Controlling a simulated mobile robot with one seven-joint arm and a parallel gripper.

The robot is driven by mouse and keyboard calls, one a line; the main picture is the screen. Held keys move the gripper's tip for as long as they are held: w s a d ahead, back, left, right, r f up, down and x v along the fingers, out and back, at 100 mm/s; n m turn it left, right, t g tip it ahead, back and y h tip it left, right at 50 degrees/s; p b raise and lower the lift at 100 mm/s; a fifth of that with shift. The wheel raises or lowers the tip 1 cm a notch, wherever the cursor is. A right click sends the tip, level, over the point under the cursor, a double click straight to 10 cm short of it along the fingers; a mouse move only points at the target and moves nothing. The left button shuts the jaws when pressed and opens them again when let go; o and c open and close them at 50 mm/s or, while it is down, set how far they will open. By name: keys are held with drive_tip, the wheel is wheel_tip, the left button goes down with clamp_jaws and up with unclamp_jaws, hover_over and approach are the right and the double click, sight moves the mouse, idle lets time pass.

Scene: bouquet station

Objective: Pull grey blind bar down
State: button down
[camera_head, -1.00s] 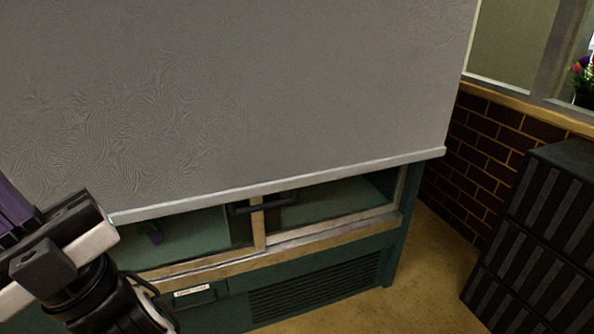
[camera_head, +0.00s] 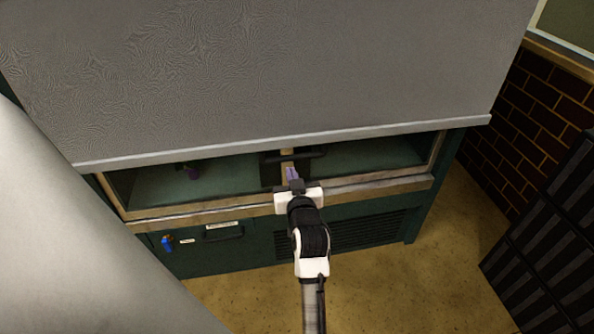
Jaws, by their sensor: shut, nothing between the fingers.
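The grey blind (camera_head: 270,75) hangs over the front of a green cabinet and covers most of its upper part. Its light grey bottom bar (camera_head: 390,131) runs across the picture, tilted a little up to the right, above the open strip of the cabinet. My gripper (camera_head: 292,172) is shut and empty, just below the middle of the bar, in front of the wooden divider. I cannot tell whether its purple-tipped fingers touch anything. A dark handle (camera_head: 310,154) lies just behind and above the fingertips.
The green cabinet (camera_head: 265,249) has a wooden ledge (camera_head: 385,190), a drawer handle, a vent and a blue item (camera_head: 167,243) on its front. Black stacked crates (camera_head: 550,245) stand at the right. Floor between is clear.

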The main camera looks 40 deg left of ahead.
sight(287, 159)
drive_tip(key=p+x, duration=0.1)
drive_tip(key=x, duration=0.6)
drive_tip(key=shift+w+a, duration=0.1)
drive_tip(key=shift+f, duration=0.1)
